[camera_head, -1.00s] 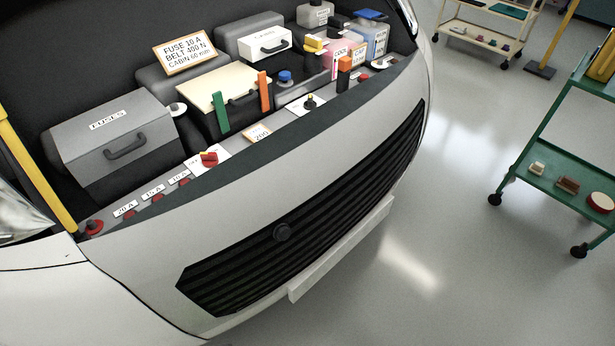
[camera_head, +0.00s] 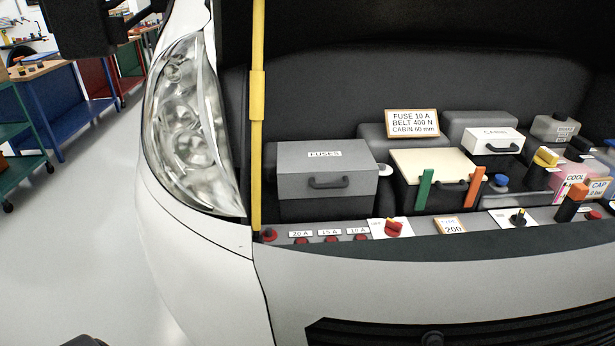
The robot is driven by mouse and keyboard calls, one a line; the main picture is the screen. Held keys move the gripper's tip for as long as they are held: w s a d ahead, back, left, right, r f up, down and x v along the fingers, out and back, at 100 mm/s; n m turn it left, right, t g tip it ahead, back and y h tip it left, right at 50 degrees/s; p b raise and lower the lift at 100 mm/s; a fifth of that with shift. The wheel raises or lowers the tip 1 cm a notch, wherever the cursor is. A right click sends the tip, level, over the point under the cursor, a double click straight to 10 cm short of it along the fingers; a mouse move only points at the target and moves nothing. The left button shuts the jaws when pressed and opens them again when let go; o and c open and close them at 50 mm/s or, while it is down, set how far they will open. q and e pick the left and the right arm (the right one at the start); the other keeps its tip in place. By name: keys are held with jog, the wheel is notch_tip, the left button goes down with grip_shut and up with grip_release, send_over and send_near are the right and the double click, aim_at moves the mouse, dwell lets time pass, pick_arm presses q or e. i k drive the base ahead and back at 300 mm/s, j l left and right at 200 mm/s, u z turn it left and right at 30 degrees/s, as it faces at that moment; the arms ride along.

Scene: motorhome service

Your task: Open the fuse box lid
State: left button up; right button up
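The grey fuse box (camera_head: 324,207) stands in the engine bay, just right of the yellow prop. Its lid (camera_head: 306,170), labelled FUSES, is shut, and a dark handle (camera_head: 328,183) sits on its front. Nothing touches the box or the handle. A dark block, possibly part of my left gripper (camera_head: 122,30), cuts into the top left corner, far from the box; its fingers cannot be made out clearly.
The yellow prop (camera_head: 257,120) rises close left of the box. Red fuses (camera_head: 331,239) and a red switch (camera_head: 393,228) line the front ledge. A cream-lidded box (camera_head: 436,166) with green and orange clips stands to the right. The headlight (camera_head: 188,125) is left.

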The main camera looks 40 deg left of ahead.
aim_at(331, 168)
jog(key=u, duration=0.95)
jog(key=l+z, duration=0.15)
jog(key=l, duration=0.35)
jog(key=k, duration=0.05)
